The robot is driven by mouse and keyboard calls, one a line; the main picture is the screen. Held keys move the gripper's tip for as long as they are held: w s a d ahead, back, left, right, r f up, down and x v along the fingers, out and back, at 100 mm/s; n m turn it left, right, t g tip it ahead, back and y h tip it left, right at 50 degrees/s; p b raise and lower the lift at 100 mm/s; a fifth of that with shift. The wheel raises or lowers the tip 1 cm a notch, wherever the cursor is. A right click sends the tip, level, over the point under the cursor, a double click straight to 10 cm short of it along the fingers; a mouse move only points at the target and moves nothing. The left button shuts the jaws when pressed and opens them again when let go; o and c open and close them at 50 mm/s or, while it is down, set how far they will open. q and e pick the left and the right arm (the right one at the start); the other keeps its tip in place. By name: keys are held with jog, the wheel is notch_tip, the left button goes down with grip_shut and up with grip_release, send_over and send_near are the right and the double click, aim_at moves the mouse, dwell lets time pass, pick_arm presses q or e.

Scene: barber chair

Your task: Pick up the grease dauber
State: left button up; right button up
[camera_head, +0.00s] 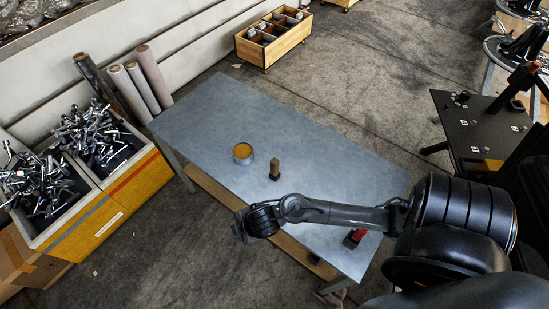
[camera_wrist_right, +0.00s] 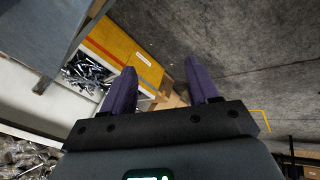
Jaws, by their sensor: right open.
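What looks like the grease dauber (camera_head: 275,168), a small upright piece with a tan upper part and dark base, stands on the grey metal table (camera_head: 215,105). A round tin (camera_head: 243,153) with yellow-brown contents stands just left of it. My right arm reaches in from the right across the table, its wrist by the table's front edge, nearer the camera than the dauber. My right gripper (camera_wrist_right: 162,80) is open and empty in the wrist view, its two purple fingers apart. That view shows neither dauber nor tin. My left gripper is not in view.
A red object (camera_head: 354,238) lies partly hidden behind my arm on the table. Yellow bins (camera_head: 115,205) of metal parts stand left of the table, with rolls (camera_head: 148,78) behind. A wooden crate (camera_head: 290,50) stands at the back. The table's far left part is clear.

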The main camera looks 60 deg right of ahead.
jog(key=w+d+r+n+g+p, duration=0.1)
jog(key=w+d+r+n+p, duration=0.3)
jog(key=d, duration=0.4)
notch_tip(320, 180, up, 5)
jog(key=n+g+p, duration=0.2)
jog(key=g+p, duration=0.2)
jog(key=p, duration=0.1)
send_over(276, 161)
jog(key=shift+w+a, duration=0.2)
jog(key=shift+a, duration=0.05)
jog(key=shift+s+d+f+g, duration=0.1)
jog(key=shift+d+f+g, duration=0.1)
jog(key=shift+f+g, duration=0.1)
notch_tip(276, 161, down, 3)
jog(key=shift+s+f+b, duration=0.1)
jog(key=shift+f+b, duration=0.05)
jog(key=shift+b, duration=0.3)
jog(key=shift+w+f+b, duration=0.15)
jog(key=shift+f+b, duration=0.15)
jog(key=shift+f, duration=1.25)
jog(key=shift+w+f+b, duration=0.1)
jog(key=shift+f+b, duration=0.2)
jog(key=shift+f, duration=1.25)
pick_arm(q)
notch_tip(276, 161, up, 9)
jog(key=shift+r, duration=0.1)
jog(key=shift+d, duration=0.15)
pick_arm(e)
jog(key=c, duration=1.1)
